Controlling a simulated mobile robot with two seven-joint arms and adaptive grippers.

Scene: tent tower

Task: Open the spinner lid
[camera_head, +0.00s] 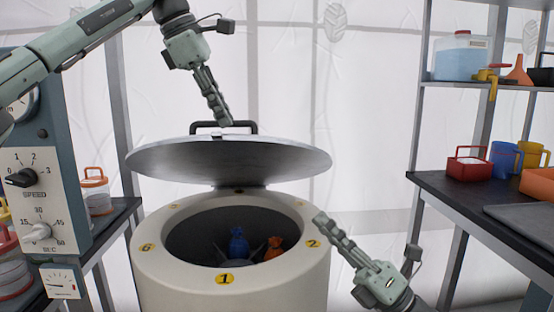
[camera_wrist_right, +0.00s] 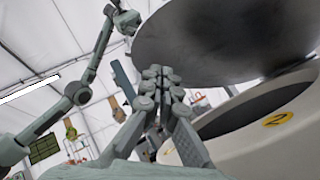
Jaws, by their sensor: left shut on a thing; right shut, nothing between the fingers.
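The spinner (camera_head: 170,285) is a cream drum with numbered yellow labels on its rim. Its round grey lid (camera_head: 228,163) is raised above the opening, hinged at the back, so the drum's mouth is uncovered. The black lid handle (camera_head: 194,127) shows at the lid's far edge. My left gripper (camera_head: 226,122) is shut on the handle from above. My right gripper (camera_head: 320,218) is shut and empty, beside the drum's right rim near label 2. In the right wrist view, the lid (camera_wrist_right: 215,40) hangs above the drum (camera_wrist_right: 240,135), with my right fingers (camera_wrist_right: 157,72) close by.
A blue bag (camera_head: 239,246) and an orange bag (camera_head: 273,248) sit inside the drum. A control panel (camera_head: 40,165) with knobs stands at left. At right are a dark bench (camera_head: 465,195) with a red caddy (camera_head: 467,165) and a shelf with a blue-filled container (camera_head: 460,57).

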